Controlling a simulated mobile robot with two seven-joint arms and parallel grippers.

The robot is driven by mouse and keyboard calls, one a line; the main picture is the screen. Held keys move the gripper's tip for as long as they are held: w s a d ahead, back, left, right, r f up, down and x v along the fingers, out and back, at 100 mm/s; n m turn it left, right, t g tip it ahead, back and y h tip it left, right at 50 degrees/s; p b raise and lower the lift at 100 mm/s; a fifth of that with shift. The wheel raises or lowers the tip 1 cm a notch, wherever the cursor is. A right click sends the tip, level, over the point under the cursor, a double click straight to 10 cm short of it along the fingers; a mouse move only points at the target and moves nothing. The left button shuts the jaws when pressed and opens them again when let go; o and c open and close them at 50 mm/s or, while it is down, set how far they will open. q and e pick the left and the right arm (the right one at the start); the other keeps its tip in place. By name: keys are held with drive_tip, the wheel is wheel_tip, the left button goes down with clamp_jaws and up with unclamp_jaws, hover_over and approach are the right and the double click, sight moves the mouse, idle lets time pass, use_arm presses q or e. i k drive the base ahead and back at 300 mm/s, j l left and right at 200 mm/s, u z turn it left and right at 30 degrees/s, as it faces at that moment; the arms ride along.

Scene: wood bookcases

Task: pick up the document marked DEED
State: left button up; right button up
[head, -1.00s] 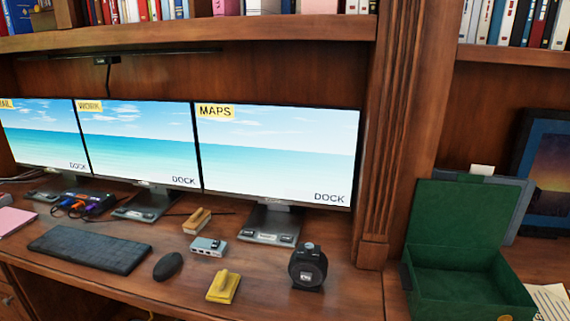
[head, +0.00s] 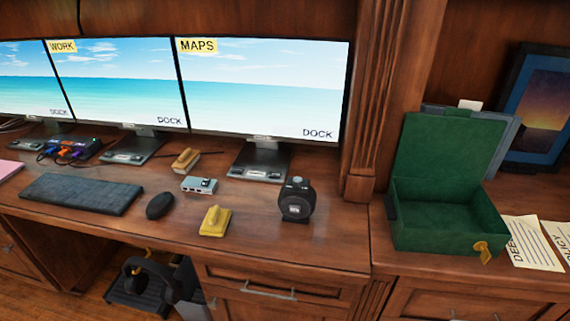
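The document marked DEED (head: 530,243) is a cream sheet with dark print. It lies flat on the wooden surface at the right, beside the open green box (head: 447,234). Its left part, where the lettering starts, is close to the box's front right corner with the brass clasp (head: 482,252). A second sheet (head: 560,237), with lettering that is cut off by the picture's right edge, lies just right of it. Neither of my grippers shows in the head view.
The green box's lid stands up at the back, with a framed picture (head: 538,107) behind. A wooden pillar (head: 375,95) divides this surface from the desk with monitors (head: 265,90). A black round device (head: 296,200), yellow block (head: 215,221), mouse (head: 160,205) and keyboard (head: 82,193) lie there.

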sight(527, 247)
drive_tip(key=z, duration=1.8)
